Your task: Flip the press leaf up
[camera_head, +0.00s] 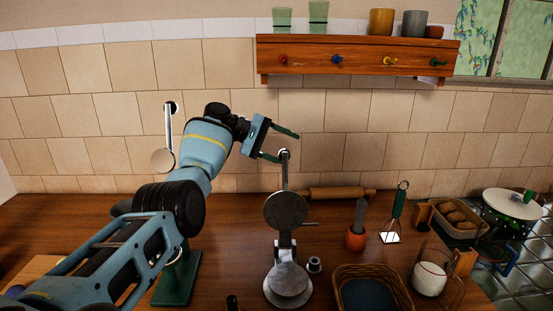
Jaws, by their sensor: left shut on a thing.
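The metal press stands on the wooden counter in the middle of the head view. Its round base (288,285) lies flat on the counter. Its round leaf (284,212) is raised and stands about upright above the hinge, with a thin handle (284,178) reaching up from it. My left gripper (288,149) comes in from the left, and its green fingers are shut on the top end of the handle. The exact contact is small and hard to see. My right gripper is not in view.
A wicker basket (371,270) and a small metal piece (314,264) are right of the press. A rolling pin (337,192) lies behind it. An orange pot (355,238) stands further right. A wooden shelf (355,58) hangs above; a ladle (163,160) hangs left.

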